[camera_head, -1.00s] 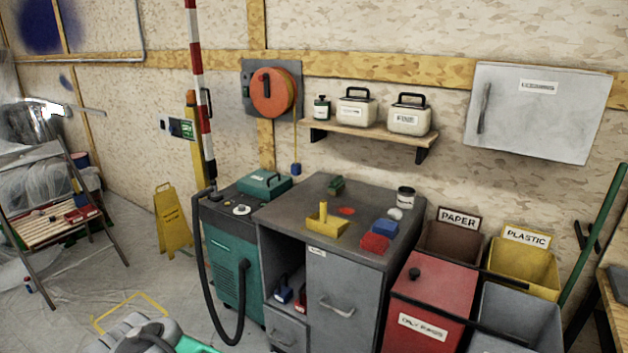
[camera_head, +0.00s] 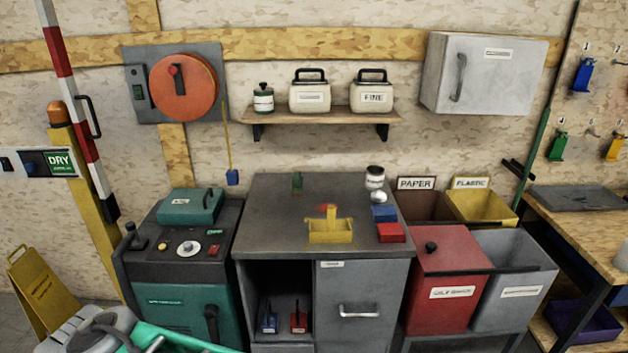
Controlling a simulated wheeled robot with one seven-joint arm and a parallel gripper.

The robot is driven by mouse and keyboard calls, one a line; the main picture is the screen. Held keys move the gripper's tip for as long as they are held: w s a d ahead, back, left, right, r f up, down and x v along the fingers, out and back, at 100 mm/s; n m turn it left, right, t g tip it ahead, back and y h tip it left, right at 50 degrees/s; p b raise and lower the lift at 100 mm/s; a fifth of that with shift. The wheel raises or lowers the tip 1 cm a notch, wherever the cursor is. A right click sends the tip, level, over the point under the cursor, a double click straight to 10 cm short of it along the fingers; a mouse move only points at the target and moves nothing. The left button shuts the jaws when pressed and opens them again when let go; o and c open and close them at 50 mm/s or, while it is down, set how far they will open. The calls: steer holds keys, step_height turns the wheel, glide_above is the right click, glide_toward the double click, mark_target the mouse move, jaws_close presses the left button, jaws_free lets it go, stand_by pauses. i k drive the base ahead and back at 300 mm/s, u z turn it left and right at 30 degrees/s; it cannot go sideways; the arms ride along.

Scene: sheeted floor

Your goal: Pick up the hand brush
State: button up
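I cannot tell for sure which thing is the hand brush. A blue block (camera_head: 384,214) and a red block (camera_head: 391,232) lie at the right. Small blue (camera_head: 268,321) and red (camera_head: 299,320) pieces with upright parts stand in the open cubby. My arm's grey and teal links show at the bottom left; my gripper's fingertips are not in view.
A teal-fronted machine (camera_head: 175,300) stands left of the cabinet. Red (camera_head: 450,262), grey (camera_head: 510,285), brown (camera_head: 425,207) and yellow (camera_head: 485,207) bins crowd its right side. A workbench (camera_head: 590,225) is at far right. A yellow floor sign (camera_head: 42,292) stands at the left.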

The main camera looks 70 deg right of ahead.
mark_target(297, 183)
steer(key=z, duration=0.9)
steer(key=i, duration=0.95)
steer(key=z, duration=1.05)
steer(key=i, duration=0.25)
steer(key=z, duration=0.25)
